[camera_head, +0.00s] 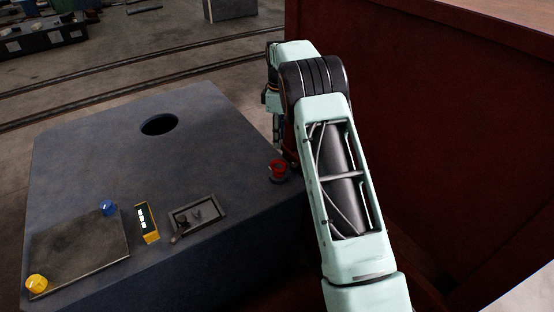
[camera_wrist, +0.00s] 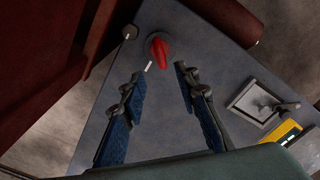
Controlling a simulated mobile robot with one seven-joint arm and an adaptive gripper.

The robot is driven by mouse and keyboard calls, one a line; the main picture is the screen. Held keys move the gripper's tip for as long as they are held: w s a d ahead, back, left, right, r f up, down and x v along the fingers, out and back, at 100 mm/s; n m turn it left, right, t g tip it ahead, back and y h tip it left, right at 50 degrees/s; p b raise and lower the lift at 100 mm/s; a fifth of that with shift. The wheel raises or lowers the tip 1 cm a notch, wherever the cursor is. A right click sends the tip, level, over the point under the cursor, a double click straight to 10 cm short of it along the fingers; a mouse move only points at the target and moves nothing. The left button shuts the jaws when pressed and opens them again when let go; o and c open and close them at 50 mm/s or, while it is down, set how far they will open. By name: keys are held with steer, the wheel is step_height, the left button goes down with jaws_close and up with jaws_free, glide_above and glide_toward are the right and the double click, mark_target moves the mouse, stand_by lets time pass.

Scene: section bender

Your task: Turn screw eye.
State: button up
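No part is plainly recognisable as a screw eye. A red knob (camera_wrist: 160,52) stands on the grey machine top, just beyond my gripper's fingertips. It also shows in the head view as a red knob (camera_head: 279,168) at the box's right edge, beside my arm. A small grey round-headed part (camera_wrist: 130,32) sits near it at the box's edge; I cannot tell whether it is the screw eye. My gripper (camera_wrist: 158,72) is open and empty, its blue-padded fingers spread wide. In the head view my arm hides most of the gripper.
The grey machine box (camera_head: 215,130) has a round hole (camera_head: 159,124), a recessed plate with a small lever (camera_head: 196,215), a yellow display (camera_head: 147,223), a blue knob (camera_head: 108,208) and a yellow knob (camera_head: 36,283). A tall dark red wall (camera_head: 440,110) stands close right of my arm.

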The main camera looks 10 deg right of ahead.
mark_target(279, 159)
step_height(279, 159, down, 11)
steer(key=shift+f, duration=0.1)
stand_by(0.4)
steer(key=shift+c, duration=0.6)
jaws_close()
